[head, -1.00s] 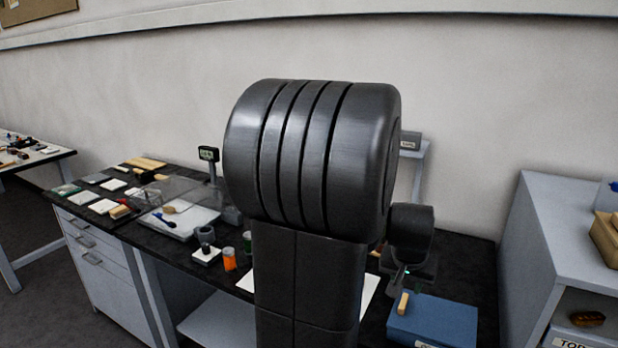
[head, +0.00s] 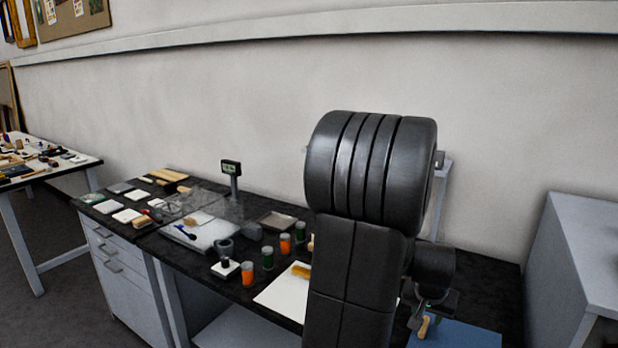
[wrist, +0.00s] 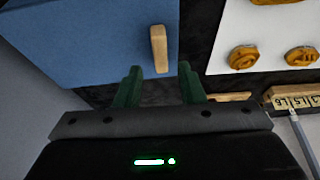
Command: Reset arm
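My arm stands folded up in front of the bench in the head view, its large dark joint at the top. My gripper (wrist: 158,86) shows two green fingers set apart, with nothing between them but dark bench top. In the head view the gripper hangs low at the right, partly hidden by my arm. A blue box (wrist: 85,40) lies just past the fingers; it also shows in the head view (head: 465,336). A small wooden block (wrist: 158,48) is on the box near its edge, apart from the fingers.
The dark bench (head: 180,262) holds a white sheet (head: 282,296), orange jars (head: 247,273), green jars (head: 267,258) and a scale display (head: 231,168). A white board with amber pieces (wrist: 243,57) is right of the gripper. A grey cabinet (head: 570,250) stands at the right.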

